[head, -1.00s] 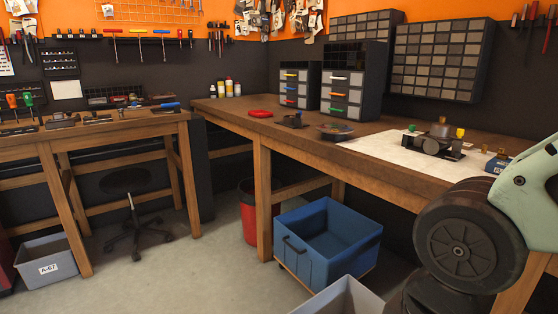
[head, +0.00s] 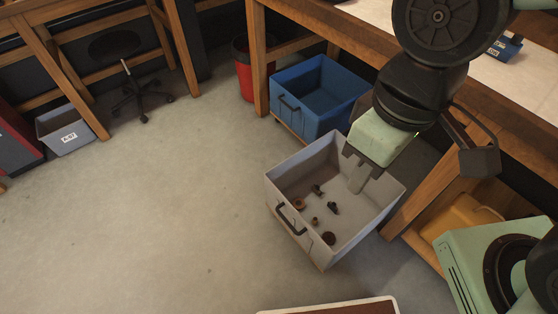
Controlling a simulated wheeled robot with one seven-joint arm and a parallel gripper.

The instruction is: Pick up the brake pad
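I cannot single out the brake pad. Several small dark and brown parts (head: 333,208) lie on the floor of an open grey bin, too small to identify; a round brown one (head: 328,238) is nearest its front. My gripper (head: 358,182) points down over the back right of the grey bin (head: 372,213), apart from these parts. Its fingers are small and partly hidden, so their opening is unclear. I see nothing held in it.
A blue bin (head: 312,118) stands behind the grey bin, with a red bucket (head: 243,66) beyond it. The wooden workbench (head: 420,40) runs along the right. A black stool (head: 130,80) and a labelled grey crate (head: 68,138) are at left. The middle floor is clear.

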